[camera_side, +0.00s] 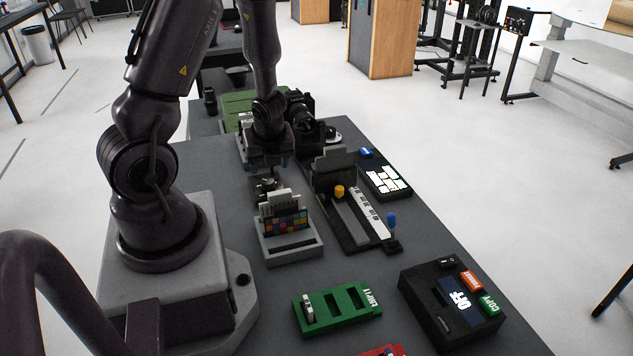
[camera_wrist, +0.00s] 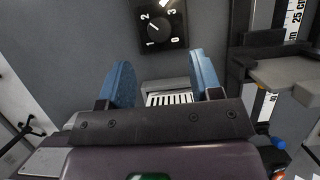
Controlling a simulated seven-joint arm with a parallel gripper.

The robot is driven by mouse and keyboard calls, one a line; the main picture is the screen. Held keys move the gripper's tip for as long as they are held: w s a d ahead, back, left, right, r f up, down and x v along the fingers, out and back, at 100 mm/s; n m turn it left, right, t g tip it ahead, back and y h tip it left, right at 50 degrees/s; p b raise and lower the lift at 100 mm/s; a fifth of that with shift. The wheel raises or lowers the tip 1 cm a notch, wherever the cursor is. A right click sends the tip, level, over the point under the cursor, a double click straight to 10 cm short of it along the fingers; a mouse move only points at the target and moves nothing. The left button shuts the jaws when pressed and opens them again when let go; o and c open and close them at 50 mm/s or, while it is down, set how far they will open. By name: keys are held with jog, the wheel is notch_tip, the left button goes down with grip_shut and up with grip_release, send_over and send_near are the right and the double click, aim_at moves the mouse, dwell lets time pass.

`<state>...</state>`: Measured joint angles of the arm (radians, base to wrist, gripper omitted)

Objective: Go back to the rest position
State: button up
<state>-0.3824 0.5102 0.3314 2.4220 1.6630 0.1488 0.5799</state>
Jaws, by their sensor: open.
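My gripper (camera_side: 264,166) hangs pointing down above the middle of the dark table (camera_side: 215,178), behind the block with the colour chart (camera_side: 286,222). In the wrist view its two blue fingers (camera_wrist: 162,80) stand wide apart. Nothing is held between them. A black dial (camera_wrist: 161,25) marked 0 to 3 lies beyond the fingertips, apart from them. A striped white piece (camera_wrist: 170,99) shows below, between the fingers, partly hidden by the gripper body.
A slider device with a yellow knob (camera_side: 339,191) and a ruler stands right of the gripper. A black keypad (camera_side: 385,176) lies beyond it.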

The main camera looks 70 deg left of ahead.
jog(key=d+r+n+t+h, duration=0.4)
jog(key=d+r+n, duration=1.4)
jog(key=d+r, duration=0.5)
notch_tip(320, 180, up, 2)
jog(key=shift+s+r+t+h, duration=0.1)
jog(key=shift+s+t+h, duration=0.2)
jog(key=shift+t, duration=0.5)
jog(key=shift+d, duration=0.1)
dwell(0.6)
